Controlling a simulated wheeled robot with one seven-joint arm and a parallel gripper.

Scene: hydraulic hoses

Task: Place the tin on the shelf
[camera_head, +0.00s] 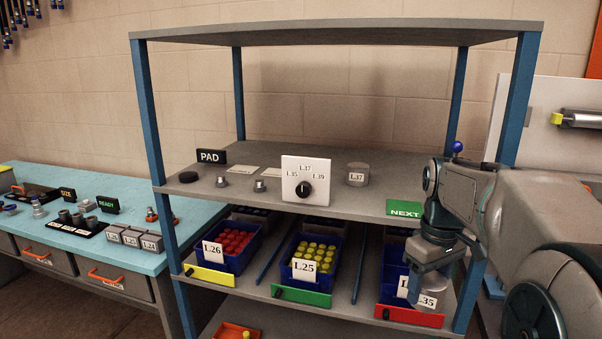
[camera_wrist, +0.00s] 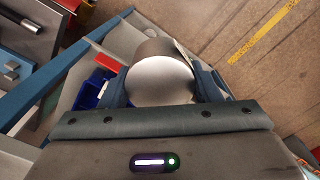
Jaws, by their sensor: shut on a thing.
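My gripper (camera_head: 431,268) is shut on a grey metal tin (camera_head: 430,291) and holds it in front of the right end of the shelf unit. The tin bears a label ending in 35. In the wrist view the tin's pale round end (camera_wrist: 160,80) shows between the two fingers. The upper shelf (camera_head: 235,202) is grey, with another tin marked L37 (camera_head: 357,175) standing on it.
A white dial panel (camera_head: 305,181), a PAD sign (camera_head: 211,157) and a black disc (camera_head: 188,177) are on the upper shelf. Blue bins, one with yellow caps (camera_head: 315,252), fill the shelf below. A blue post (camera_head: 520,90) stands close to my arm.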

